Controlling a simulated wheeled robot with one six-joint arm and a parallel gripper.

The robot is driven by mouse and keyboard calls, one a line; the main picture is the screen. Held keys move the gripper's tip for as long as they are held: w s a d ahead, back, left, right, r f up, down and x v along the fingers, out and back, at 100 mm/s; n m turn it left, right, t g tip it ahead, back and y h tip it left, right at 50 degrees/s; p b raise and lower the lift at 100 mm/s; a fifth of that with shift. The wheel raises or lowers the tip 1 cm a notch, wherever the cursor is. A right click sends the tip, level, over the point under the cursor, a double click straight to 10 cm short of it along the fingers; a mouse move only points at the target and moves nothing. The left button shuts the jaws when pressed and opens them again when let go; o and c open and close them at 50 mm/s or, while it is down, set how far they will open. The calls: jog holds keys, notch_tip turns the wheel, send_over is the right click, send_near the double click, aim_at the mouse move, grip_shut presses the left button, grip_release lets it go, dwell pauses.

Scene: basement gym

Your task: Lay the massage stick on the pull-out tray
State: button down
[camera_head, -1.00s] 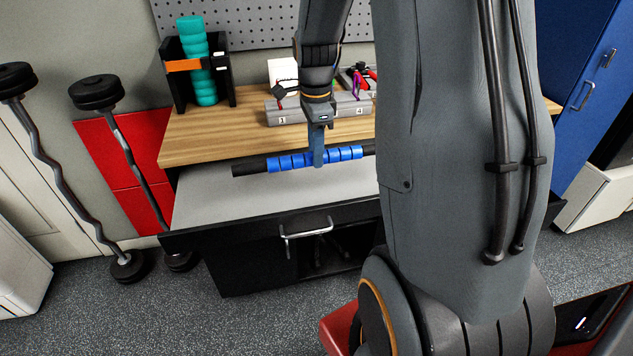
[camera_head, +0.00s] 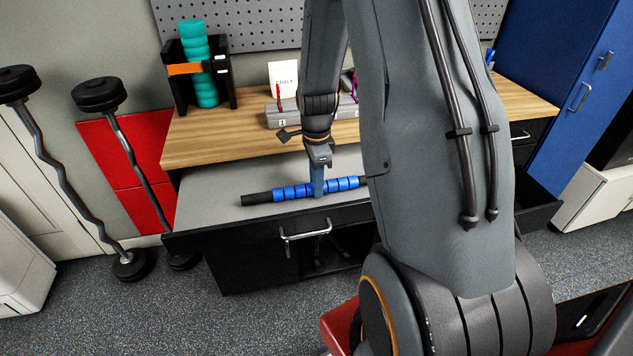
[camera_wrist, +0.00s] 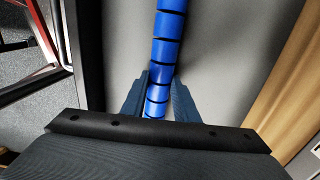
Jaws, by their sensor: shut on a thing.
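The massage stick (camera_head: 292,192) has a blue segmented middle and a black handle at its left end. My gripper (camera_head: 318,188) is shut on its blue segments from above. The wrist view shows the blue segments (camera_wrist: 164,50) between my two fingertips (camera_wrist: 158,98). The pull-out tray (camera_head: 215,192) is a grey surface drawn out below the wooden top. The stick lies lengthwise over it, at or very close to its surface; I cannot tell whether it touches. My arm hides the stick's right end and the tray's right part.
The wooden top (camera_head: 215,145) overhangs behind the tray. On it stand a teal roller (camera_head: 203,85) in a black rack and a grey numbered box (camera_head: 285,115). The tray's black front has a metal handle (camera_head: 305,234). Barbells (camera_head: 125,150) stand at left. The tray's left part is clear.

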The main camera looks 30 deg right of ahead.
jog(key=c, duration=1.4)
grip_release()
jog(key=shift+f, duration=0.15)
notch_tip(320, 180, up, 12)
jog(key=b, duration=0.3)
jog(key=s+a+n, duration=0.4)
jog(key=a+n, duration=0.1)
jog(key=n, duration=0.2)
jog(key=s+a+f+n, duration=0.1)
jog(key=s+a+n, duration=0.4)
jog(key=n, duration=0.2)
jog(key=s+a+n, duration=0.5)
jog(key=n, duration=0.2)
jog(key=shift+s+f+t, duration=0.25)
jog(key=shift+t, duration=0.15)
